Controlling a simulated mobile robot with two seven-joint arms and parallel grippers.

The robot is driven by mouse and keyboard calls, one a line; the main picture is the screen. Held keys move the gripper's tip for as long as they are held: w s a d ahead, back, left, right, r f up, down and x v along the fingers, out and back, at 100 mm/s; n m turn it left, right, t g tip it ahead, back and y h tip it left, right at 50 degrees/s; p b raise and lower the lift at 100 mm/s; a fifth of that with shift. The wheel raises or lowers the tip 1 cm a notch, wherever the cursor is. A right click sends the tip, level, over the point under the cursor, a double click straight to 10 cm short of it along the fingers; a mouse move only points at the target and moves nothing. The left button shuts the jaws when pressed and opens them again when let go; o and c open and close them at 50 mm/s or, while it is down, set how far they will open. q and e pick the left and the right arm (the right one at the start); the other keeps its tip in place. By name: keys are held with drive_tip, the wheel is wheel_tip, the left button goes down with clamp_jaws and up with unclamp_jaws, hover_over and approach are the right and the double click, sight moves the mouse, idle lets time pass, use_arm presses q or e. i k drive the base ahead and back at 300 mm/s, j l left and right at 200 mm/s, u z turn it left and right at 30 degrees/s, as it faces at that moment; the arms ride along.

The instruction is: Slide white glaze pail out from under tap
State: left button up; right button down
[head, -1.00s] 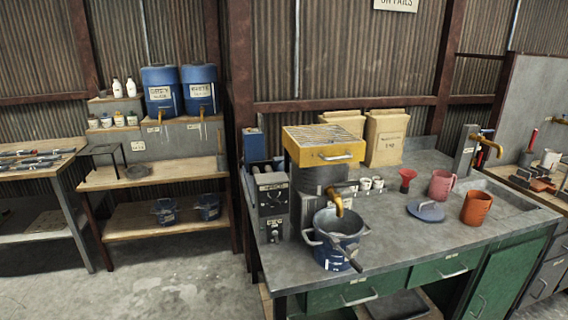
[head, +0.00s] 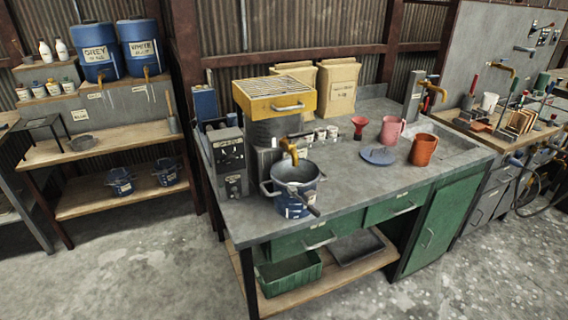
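A blue drum labelled WHITE (head: 141,50) stands on the upper shelf at the left, with a small brass tap at its foot. Two small dark-blue pails stand on the low shelf: one below the WHITE drum (head: 166,172), the other further left (head: 121,182). A larger blue pail (head: 298,203) with side handles and a white label stands on the bench under a brass tap (head: 290,150), a tool handle leaning out at its front right. No label on these pails is readable, so I cannot tell which is the white glaze one. Neither gripper is in view.
A GREY drum (head: 92,52) stands left of the WHITE one. The grey bench (head: 350,205) also holds a yellow-topped machine (head: 275,104), a lid (head: 379,156), a pink jug (head: 392,130) and an orange jug (head: 423,149). The concrete floor (head: 130,270) in front is clear.

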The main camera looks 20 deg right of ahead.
sight(288, 180)
drive_tip(key=z, duration=0.35)
drive_tip(key=i+j+z, duration=0.2)
drive_tip(key=z, duration=0.15)
drive_tip(key=i+j+z, duration=0.1)
drive_tip(key=j+z, duration=0.25)
drive_tip(key=j, duration=0.15)
drive_tip(key=i+j, duration=0.15)
drive_tip(key=j, duration=0.3)
drive_tip(key=i+j+z, duration=0.1)
drive_tip(key=j, duration=0.3)
drive_tip(key=i+j+z, duration=0.1)
drive_tip(key=j, duration=0.35)
